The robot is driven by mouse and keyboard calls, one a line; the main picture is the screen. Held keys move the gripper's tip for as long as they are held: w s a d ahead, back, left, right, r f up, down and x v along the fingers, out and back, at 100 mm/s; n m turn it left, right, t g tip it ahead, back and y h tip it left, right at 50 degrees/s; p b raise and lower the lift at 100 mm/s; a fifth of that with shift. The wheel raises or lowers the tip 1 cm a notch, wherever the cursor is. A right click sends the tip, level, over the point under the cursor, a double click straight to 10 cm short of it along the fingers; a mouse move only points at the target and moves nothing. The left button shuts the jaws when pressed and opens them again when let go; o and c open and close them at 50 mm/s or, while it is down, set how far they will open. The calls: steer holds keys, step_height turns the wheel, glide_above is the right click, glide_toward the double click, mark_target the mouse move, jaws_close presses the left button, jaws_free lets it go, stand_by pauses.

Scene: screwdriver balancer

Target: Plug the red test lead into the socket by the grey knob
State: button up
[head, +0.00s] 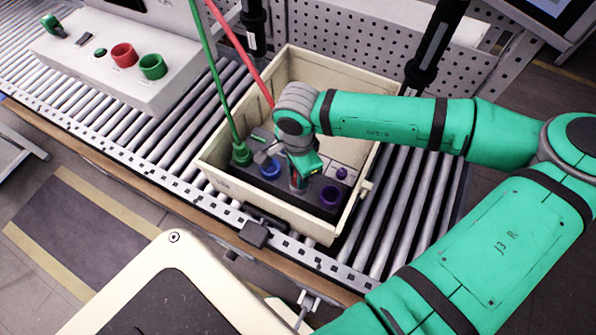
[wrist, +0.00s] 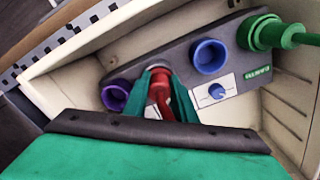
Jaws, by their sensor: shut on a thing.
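My gripper (wrist: 161,80) is shut on the red plug (wrist: 160,94) of the test lead, over the middle of the dark socket panel (wrist: 130,66). The red lead (head: 240,53) drops from above and passes behind my wrist in the head view. The plug is between the blue socket (wrist: 208,56) and the purple socket (wrist: 115,95). A blue knob (wrist: 217,91) is by the blue socket. I cannot make out a grey knob.
A green plug (wrist: 259,32) with its green lead (head: 212,70) sits at the panel's green end, close to the blue socket. The panel is inside a cream crate (head: 330,65) on a roller conveyor (head: 120,128). A purple knob (head: 342,173) stands near the purple socket.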

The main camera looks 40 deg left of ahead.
steer(key=o, duration=1.2)
steer(key=shift+c, duration=0.2)
step_height(320, 180, up, 10)
steer(key=shift+w+r, duration=0.1)
steer(key=shift+r, duration=0.3)
